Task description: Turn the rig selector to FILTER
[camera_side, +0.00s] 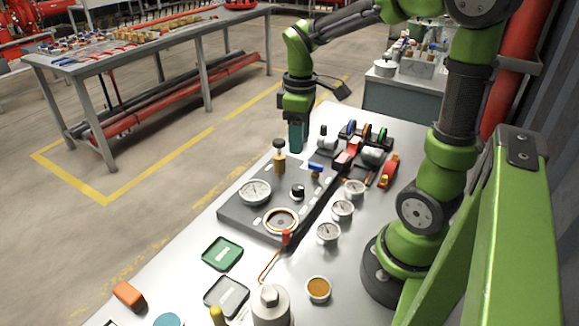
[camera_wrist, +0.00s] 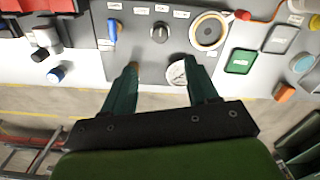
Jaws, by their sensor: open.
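The rig selector is a round black knob (camera_side: 298,191) on a dark grey panel (camera_side: 232,217). In the wrist view the knob (camera_wrist: 160,33) sits ahead of my fingertips, with several small white labels above it, too small to read. Its pointer direction is hard to make out. My gripper (camera_side: 296,137) hangs fingers down above the panel's far end in the side view, apart from the knob. In the wrist view my gripper (camera_wrist: 161,64) is open, its two green fingers spread, nothing held between them.
The panel carries a white gauge (camera_side: 254,191), a round port (camera_side: 281,221), a blue lever (camera_side: 316,167) and a brass fitting with a black top (camera_side: 279,158). Several small gauges stand right of it. A valve block (camera_side: 346,154) lies behind. Green (camera_side: 222,253) and grey (camera_side: 227,296) trays lie in front.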

